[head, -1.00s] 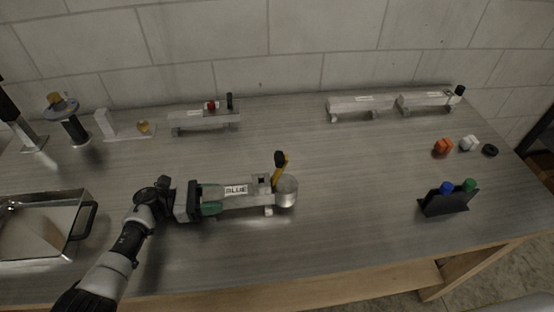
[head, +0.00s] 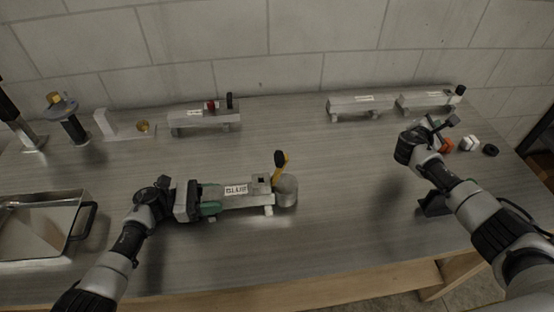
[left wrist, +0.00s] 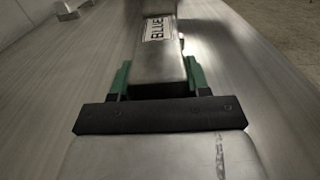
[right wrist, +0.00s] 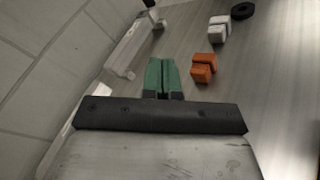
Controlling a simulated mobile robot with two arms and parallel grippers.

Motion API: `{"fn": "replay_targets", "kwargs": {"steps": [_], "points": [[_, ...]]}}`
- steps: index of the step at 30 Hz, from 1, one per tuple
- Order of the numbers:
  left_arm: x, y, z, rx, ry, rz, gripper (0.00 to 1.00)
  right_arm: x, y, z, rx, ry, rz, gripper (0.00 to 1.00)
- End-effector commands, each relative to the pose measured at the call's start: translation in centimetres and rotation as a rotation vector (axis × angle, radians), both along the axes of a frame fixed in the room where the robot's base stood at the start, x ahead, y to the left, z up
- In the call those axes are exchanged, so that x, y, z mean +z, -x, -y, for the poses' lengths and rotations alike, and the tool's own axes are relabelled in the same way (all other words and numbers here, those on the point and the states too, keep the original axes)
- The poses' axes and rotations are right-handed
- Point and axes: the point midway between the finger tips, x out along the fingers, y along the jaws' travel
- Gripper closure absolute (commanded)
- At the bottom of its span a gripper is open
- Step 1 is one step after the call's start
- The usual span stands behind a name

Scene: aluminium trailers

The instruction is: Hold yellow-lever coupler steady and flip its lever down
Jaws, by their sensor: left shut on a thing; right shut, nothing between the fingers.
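The coupler (head: 240,195) with the yellow lever lies near the table's middle with a BLUE label on its bar; the bar also shows in the left wrist view (left wrist: 158,64). Its yellow lever (head: 280,167) with a black tip stands up at the right end, next to a grey round part (head: 285,190). My left gripper (head: 208,200) is shut on the bar's left end, its green fingers on both sides of it. My right gripper (head: 434,122) is up at the right, far from the coupler. Its green fingers (right wrist: 162,76) are together and empty.
Another coupler bar (head: 205,118) with a red part stands behind. Two more bars (head: 360,104) stand at the back right. Orange (right wrist: 203,68) and white blocks (right wrist: 219,29) and a black ring (head: 490,150) lie near my right gripper. A metal tray (head: 40,250) is at left.

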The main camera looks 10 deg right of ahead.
Motion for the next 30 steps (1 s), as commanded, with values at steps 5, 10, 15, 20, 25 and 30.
{"fn": "replay_targets", "kwargs": {"steps": [5,10,15,20,25,30], "points": [[0.0,0.0,0.0,0.001,-0.001,-0.001,0.88,0.3,-3.4,-8.8,0.102,-0.102,-0.002,1.00],[0.0,0.0,-0.1,0.001,-0.001,-0.001,0.88,1.3,-5.5,-17.0,0.204,-0.179,-0.017,1.00],[0.0,0.0,-0.1,0.001,-0.001,-0.001,0.88,2.7,-6.5,-25.3,0.311,-0.228,-0.054,1.00],[0.0,0.0,-0.1,0.001,-0.001,-0.001,0.88,4.2,-6.4,-33.2,0.415,-0.229,-0.114,1.00],[0.0,0.0,-0.1,0.001,-0.001,-0.001,0.88,5.7,-4.8,-41.5,0.518,-0.154,-0.222,1.00],[0.0,0.0,-0.1,0.001,-0.001,-0.001,0.88,6.7,-1.3,-49.2,0.585,0.047,-0.403,1.00]]}}
